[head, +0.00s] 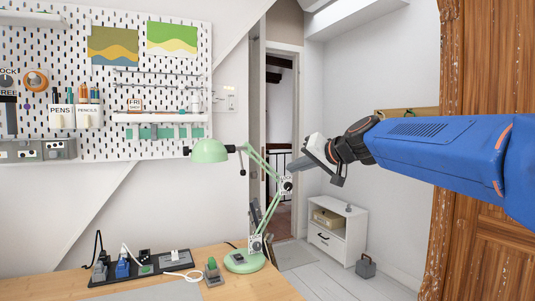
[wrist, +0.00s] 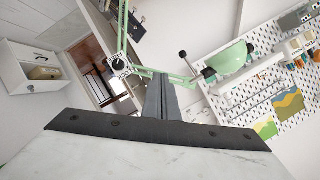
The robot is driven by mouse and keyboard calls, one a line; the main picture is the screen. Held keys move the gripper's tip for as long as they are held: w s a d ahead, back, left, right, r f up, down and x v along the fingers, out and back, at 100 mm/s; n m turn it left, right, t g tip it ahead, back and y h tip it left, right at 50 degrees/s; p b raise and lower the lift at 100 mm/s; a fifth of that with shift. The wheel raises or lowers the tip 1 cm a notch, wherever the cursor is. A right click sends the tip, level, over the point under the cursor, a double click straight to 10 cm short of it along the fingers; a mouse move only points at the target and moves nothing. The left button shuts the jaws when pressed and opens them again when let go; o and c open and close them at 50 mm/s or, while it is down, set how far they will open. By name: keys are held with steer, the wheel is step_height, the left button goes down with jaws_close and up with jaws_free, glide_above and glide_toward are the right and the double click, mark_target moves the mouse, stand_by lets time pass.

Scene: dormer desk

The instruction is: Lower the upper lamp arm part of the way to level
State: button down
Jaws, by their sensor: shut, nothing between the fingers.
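The green desk lamp stands on the desk with its round base (head: 244,262) at the front edge area. Its lower arm (head: 272,215) rises to a dark elbow joint (head: 287,186). The upper lamp arm (head: 262,163) slants up and left from the elbow to the green shade (head: 210,151). My gripper (head: 291,168) is shut and empty, just above and right of the elbow. In the wrist view the closed fingers (wrist: 160,78) overlap the upper lamp arm (wrist: 181,78), between elbow (wrist: 118,63) and shade (wrist: 232,58). I cannot tell whether they touch it.
A black power strip (head: 145,266) with plugs and cables lies on the desk left of the base. A pegboard (head: 100,60) with pen holders hangs behind. A white cabinet (head: 336,228) stands at the right. The air above the upper arm is clear.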

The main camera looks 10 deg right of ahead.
mark_target(258, 162)
steer(key=w+r+m+t+y, duration=0.1)
steer(key=w+r+t, duration=0.1)
steer(key=w+r, duration=0.55)
steer(key=w+a+f, duration=0.4)
steer(key=w+a, duration=0.2)
steer(key=w, duration=0.2)
steer(key=shift+w+a+f, duration=0.15)
steer(key=shift+w+f, duration=0.1)
steer(key=shift+f, duration=0.15)
steer(key=a+f+n, duration=0.1)
steer(key=a, duration=0.1)
steer(key=s+a+f+n+h, duration=0.1)
steer(key=f, duration=0.1)
steer(key=shift+a+f+n, duration=0.15)
steer(key=shift+a+n, duration=0.15)
steer(key=shift+a, duration=0.05)
steer(key=shift+s+a+f+n+h, duration=0.15)
steer(key=shift+a+f+n+h, duration=0.2)
steer(key=shift+f, duration=0.2)
steer(key=shift+d, duration=0.1)
